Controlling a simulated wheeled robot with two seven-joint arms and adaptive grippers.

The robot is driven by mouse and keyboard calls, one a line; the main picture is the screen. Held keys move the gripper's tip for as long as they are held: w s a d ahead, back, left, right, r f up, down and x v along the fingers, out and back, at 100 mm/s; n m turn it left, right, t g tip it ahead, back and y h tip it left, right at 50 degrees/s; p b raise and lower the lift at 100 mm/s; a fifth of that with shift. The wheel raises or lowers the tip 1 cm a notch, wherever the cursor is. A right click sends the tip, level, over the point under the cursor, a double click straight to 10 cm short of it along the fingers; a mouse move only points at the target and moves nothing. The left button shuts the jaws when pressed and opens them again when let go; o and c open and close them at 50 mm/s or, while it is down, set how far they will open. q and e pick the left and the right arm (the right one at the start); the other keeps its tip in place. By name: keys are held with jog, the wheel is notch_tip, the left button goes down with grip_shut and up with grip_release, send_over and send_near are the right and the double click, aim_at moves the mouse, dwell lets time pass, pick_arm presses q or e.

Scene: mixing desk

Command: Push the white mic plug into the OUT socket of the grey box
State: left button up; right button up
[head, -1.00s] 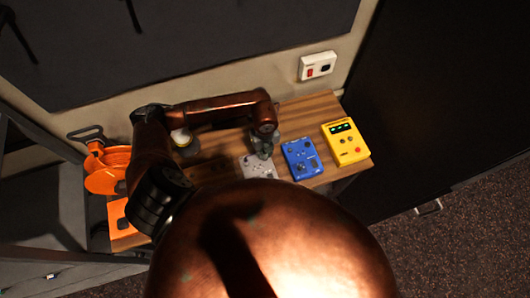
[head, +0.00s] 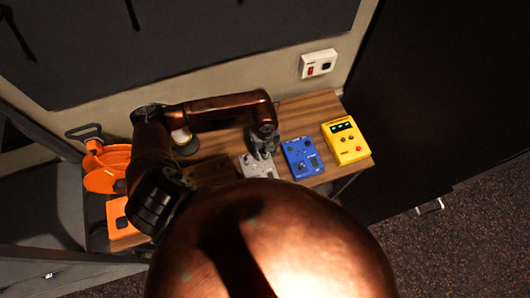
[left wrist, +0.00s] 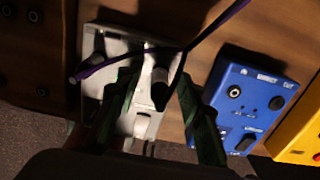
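The grey box (head: 256,168) lies on the wooden desk, left of the blue box. It also shows in the left wrist view (left wrist: 97,48), partly behind my fingers. My left gripper (head: 264,152) is over the far edge of the grey box. In the left wrist view its two dark green fingers (left wrist: 157,80) stand apart. Between them is a white plug with a black part (left wrist: 160,90), with gaps seen at the sides. It is at the grey box; how deep it sits in the OUT socket is hidden. My right gripper is not in view.
A purple cable (left wrist: 215,25) crosses over the grey box. A blue box (head: 302,158) and a yellow box (head: 345,142) stand to the right. An orange cable reel (head: 105,170) and an orange box (head: 120,218) are at the left. A wall socket (head: 317,64) is behind.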

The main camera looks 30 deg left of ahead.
pick_arm(q)
jog(key=shift+r, duration=0.1)
notch_tip(320, 180, up, 12)
jog(key=shift+f, duration=0.1)
dwell(0.5)
dwell(0.4)
